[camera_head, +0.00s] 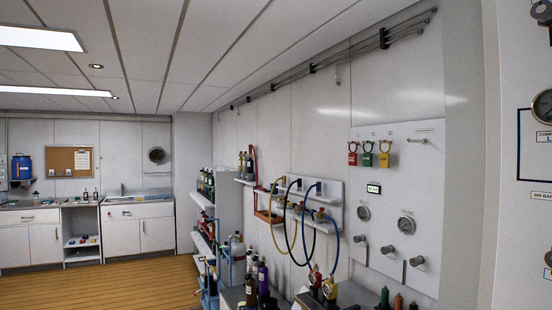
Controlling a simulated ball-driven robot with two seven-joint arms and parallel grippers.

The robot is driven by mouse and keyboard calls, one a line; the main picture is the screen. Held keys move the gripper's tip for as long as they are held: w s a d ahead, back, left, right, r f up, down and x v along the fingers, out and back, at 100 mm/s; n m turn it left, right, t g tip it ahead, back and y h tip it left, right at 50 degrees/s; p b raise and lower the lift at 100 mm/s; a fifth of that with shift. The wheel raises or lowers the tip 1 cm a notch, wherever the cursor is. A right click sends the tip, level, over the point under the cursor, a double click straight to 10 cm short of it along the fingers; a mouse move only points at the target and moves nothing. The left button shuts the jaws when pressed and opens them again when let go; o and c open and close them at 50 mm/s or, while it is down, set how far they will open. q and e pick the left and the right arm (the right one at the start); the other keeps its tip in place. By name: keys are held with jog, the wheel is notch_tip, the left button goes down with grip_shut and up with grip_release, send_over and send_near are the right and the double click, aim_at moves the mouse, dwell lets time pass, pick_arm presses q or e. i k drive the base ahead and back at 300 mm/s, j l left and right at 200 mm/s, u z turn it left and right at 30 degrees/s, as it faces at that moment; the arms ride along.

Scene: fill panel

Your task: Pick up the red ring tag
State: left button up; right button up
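The red ring tag (352,157) hangs on the upper left of a white wall panel (395,190), at the right of the head view. It has a ring at the top and a red body below. A green ring tag (367,158) and a yellow ring tag (384,159) hang beside it to the right, in the same row. Neither of my grippers shows in this view. No gripper is seen touching the tags.
Gauges (406,225) and knobs sit lower on the panel. Blue and yellow hoses (335,235) loop from a wall rack left of it. Bottles and cylinders (263,278) stand below. The wooden floor (110,285) at the left is clear.

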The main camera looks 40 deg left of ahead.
aim_at(353, 156)
jog(key=u, duration=0.8)
jog(key=i+j, duration=0.4)
jog(key=i, duration=0.15)
jog(key=i+j+u, duration=0.1)
jog(key=i+j, duration=0.35)
jog(key=i, duration=0.15)
jog(key=i+j, duration=0.35)
jog(key=i, duration=0.2)
